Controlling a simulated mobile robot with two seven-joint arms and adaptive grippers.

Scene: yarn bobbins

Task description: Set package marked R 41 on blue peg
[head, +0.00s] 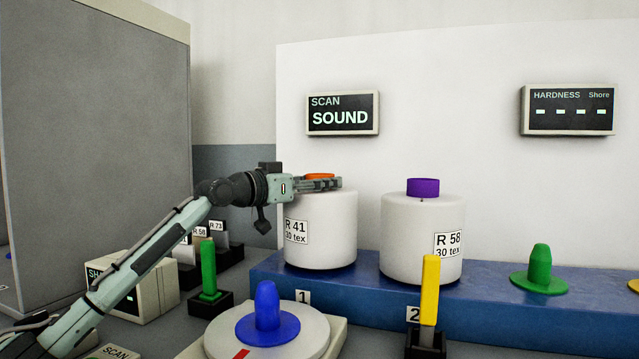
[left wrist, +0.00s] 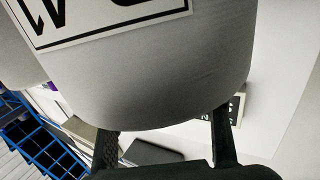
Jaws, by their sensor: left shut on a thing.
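The package marked R 41 (head: 320,235) is a white yarn bobbin with an orange core top (head: 320,176). It is upright over position 1 of the blue bench; I cannot tell whether its base touches. My left gripper (head: 335,184) is shut on its orange core from the left. In the left wrist view the white bobbin (left wrist: 160,85) fills the top, with my gripper fingers (left wrist: 165,138) reaching towards it; the grip itself is hidden. The blue peg (head: 267,305) stands bare on a round pale plate (head: 310,345) with a red mark, in front. My right gripper is not in view.
The R 58 bobbin (head: 422,240), with a purple core, stands right of R 41 on the blue bench (head: 490,300). A green peg (head: 540,270) is further right. Upright green (head: 208,268) and yellow (head: 430,290) sticks flank the plate. The scan display (head: 342,114) reads SOUND.

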